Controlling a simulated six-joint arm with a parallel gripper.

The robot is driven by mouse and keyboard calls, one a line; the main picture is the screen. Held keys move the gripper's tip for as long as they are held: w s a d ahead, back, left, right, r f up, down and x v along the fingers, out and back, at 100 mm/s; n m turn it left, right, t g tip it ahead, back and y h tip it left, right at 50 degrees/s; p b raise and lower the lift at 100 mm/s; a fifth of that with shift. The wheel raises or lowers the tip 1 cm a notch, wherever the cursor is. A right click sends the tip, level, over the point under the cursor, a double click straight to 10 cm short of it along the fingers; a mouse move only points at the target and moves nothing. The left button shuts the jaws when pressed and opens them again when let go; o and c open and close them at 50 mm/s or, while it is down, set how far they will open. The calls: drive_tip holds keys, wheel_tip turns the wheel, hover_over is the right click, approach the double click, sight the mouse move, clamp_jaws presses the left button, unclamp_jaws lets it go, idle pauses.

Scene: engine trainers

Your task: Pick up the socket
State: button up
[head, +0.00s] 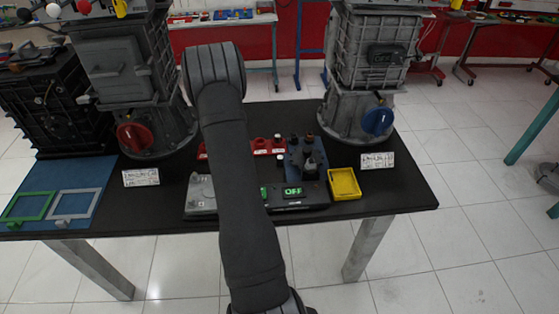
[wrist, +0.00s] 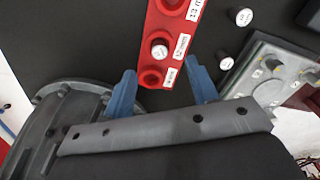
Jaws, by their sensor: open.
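A socket with a white marked top (wrist: 159,51) sits in a recess of a red rack (wrist: 181,42) in the wrist view. My gripper (wrist: 160,78) is open and empty, with its blue fingers on either side of the rack's near end; the socket shows just beyond the fingertips, between them. Two more white-topped sockets stand off the rack on the dark surface, one at the upper right (wrist: 244,17) and one nearer (wrist: 226,63). In the head view the red rack (head: 262,149) is partly covered by my arm, and my gripper is hidden there.
A grey engine flange (wrist: 60,120) lies close at the left in the wrist view, and a grey panel with knobs (wrist: 268,66) at the right. In the head view, engines flank the black table (head: 400,190); a yellow tray (head: 344,183) sits near the front edge.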

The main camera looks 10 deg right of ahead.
drive_tip(key=shift+c, duration=0.6)
